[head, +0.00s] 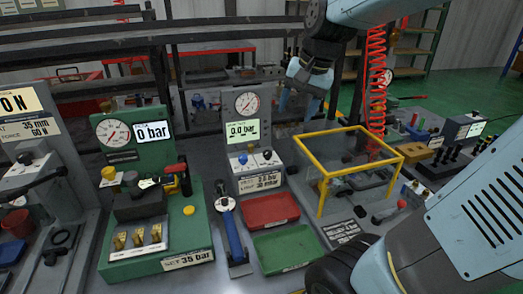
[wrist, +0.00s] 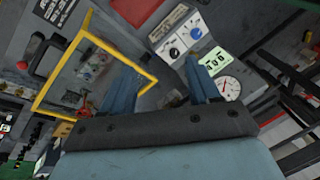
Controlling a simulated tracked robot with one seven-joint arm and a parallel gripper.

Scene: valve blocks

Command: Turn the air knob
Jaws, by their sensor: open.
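The middle grey panel carries two small knobs below its display. In the head view the left knob (head: 241,158) and the right knob (head: 267,155) sit side by side. In the wrist view one knob looks blue (wrist: 174,53) and the other white and dark (wrist: 195,33). Their labels are too small to read, so I cannot tell which is the air knob. My gripper (head: 298,105) is open and empty, above and right of the knobs in the head view. Its two blue fingers also show in the wrist view (wrist: 157,70), apart from the knobs.
The panel has a round gauge (head: 247,103) and a display (head: 242,130) reading 0.0 bar. A yellow frame (head: 345,131) stands to its right. Red (head: 269,210) and green (head: 289,247) trays lie in front. A green test stand (head: 155,250) stands left.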

